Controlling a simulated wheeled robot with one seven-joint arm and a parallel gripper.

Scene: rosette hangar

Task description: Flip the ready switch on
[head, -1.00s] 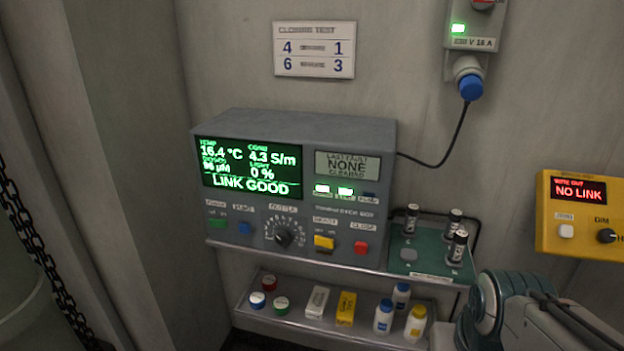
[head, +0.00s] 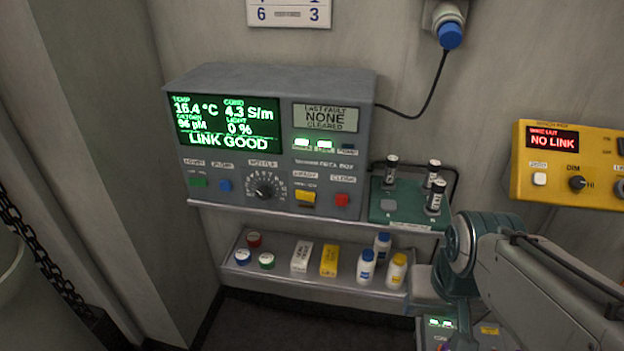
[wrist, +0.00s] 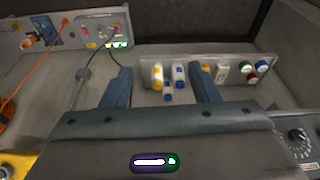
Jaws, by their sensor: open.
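The grey deck box (head: 270,95) stands on a shelf against the wall, its screen reading LINK GOOD. A yellow switch (head: 305,198) sits on its lower front, between the black dial (head: 265,186) and a red button (head: 342,200). The small label above the switch is too blurred to read surely, so I cannot confirm it is the ready switch, nor its position. In the wrist view my gripper (wrist: 162,84) has its two fingers spread with nothing between them. The box's dial also shows in the wrist view (wrist: 298,140), right of the fingers. My fingertips are not clear in the head view.
A green vial rack (head: 405,205) stands right of the box. The lower shelf (head: 285,283) holds several bottles, jars and small cartons. A yellow NO LINK box (head: 575,165) hangs at right. A cable (head: 432,95) runs to the deck box. A chain hangs at left.

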